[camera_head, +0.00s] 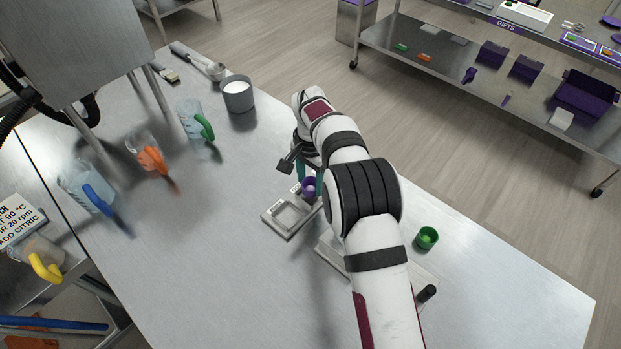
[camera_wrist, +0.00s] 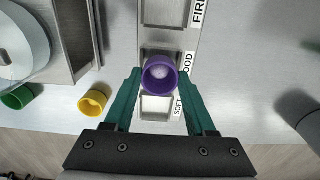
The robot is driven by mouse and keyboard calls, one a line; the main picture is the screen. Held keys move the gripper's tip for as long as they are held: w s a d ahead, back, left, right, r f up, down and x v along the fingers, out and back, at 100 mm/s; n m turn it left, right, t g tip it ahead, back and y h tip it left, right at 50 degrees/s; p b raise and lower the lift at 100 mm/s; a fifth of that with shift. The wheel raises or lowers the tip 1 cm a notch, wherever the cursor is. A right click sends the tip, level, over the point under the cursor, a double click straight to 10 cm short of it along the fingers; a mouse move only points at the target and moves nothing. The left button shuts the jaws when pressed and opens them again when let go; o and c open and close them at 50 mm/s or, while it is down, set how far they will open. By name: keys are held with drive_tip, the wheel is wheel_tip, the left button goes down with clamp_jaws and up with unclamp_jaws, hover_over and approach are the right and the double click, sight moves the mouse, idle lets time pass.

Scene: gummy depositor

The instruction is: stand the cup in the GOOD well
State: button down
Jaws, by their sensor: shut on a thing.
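The purple cup (camera_wrist: 160,74) is upright between the teal fingers of my gripper (camera_wrist: 161,80), which is shut on it. The cup also shows in the head view (camera_head: 309,187), partly hidden by my arm. A grey tray (camera_head: 269,219) lies below with a row of labelled wells. In the wrist view the cup overlaps the GOOD well (camera_wrist: 158,53) and the divider towards the SOFT well (camera_wrist: 155,108). The FIRM well (camera_wrist: 164,12) is at the top. I cannot tell whether the cup touches the tray or hangs just above it.
A green cup (camera_head: 427,238) and a yellow cup (camera_wrist: 93,102) stand beside a metal block (camera_wrist: 70,40) bearing a round pale dish (camera_wrist: 20,50). Jugs with green, orange and blue handles (camera_head: 195,118) and a grey pot (camera_head: 238,96) stand left. The table between is clear.

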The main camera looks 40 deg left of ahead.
drive_tip(key=shift+f, duration=0.15)
drive_tip(key=shift+f, duration=0.75)
drive_tip(key=shift+c, duration=0.7)
unclamp_jaws()
drive_tip(key=shift+r, duration=0.1)
wheel_tip(320, 180, up, 16)
